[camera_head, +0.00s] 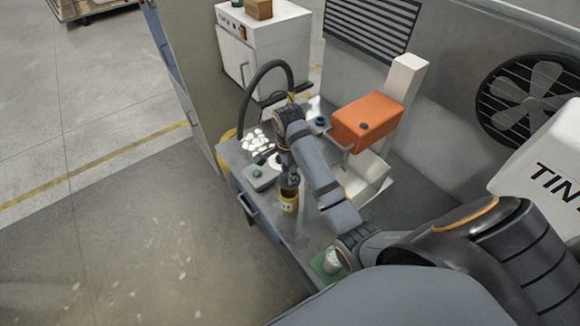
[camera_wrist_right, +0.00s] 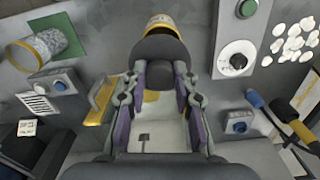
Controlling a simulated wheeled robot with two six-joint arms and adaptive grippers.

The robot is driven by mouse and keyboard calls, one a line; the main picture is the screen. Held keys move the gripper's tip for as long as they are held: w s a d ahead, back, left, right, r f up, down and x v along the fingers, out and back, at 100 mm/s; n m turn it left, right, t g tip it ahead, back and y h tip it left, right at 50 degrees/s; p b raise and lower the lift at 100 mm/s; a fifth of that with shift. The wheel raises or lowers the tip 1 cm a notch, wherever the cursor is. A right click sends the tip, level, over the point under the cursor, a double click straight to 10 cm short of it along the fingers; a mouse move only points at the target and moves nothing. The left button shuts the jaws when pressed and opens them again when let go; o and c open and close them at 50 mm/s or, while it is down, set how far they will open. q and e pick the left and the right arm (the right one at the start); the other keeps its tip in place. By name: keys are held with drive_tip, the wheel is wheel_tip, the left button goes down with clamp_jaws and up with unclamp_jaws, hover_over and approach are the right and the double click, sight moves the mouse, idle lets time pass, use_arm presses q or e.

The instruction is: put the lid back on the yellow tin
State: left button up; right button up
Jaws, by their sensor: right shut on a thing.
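The yellow tin (camera_head: 289,203) stands upright on the grey bench in the head view. In the right wrist view the tin (camera_wrist_right: 163,22) is at the top, its lower part hidden behind a dark round disc that looks like the lid (camera_wrist_right: 160,48). My right gripper (camera_wrist_right: 161,76) is shut on the lid, which lies between its fingertips. In the head view my right gripper (camera_head: 290,182) is just above the tin. I cannot tell whether the lid touches the rim. My left gripper is not in view.
A pale can (camera_head: 331,261) is on a green mat (camera_head: 318,267) near the bench front. A grey box with a green button (camera_head: 259,175) and white chips (camera_head: 257,141) lie left of the tin.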

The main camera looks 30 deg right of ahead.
drive_tip(key=shift+s+a+f, duration=0.1)
drive_tip(key=shift+s+f, duration=0.1)
drive_tip(key=shift+f, duration=0.2)
drive_tip(key=shift+w+d+f, duration=0.1)
drive_tip(key=shift+w+f, duration=0.05)
drive_tip(key=shift+f, duration=0.45)
drive_tip(key=shift+w+d+f, duration=0.1)
drive_tip(key=shift+f, duration=0.45)
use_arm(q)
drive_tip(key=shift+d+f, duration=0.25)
use_arm(e)
wheel_tip(320, 180, down, 3)
drive_tip(key=shift+w, duration=0.1)
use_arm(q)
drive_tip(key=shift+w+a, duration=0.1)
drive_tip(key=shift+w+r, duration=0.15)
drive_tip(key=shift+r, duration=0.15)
use_arm(e)
drive_tip(key=shift+r, duration=0.1)
drive_tip(key=shift+f, duration=0.25)
idle(0.4)
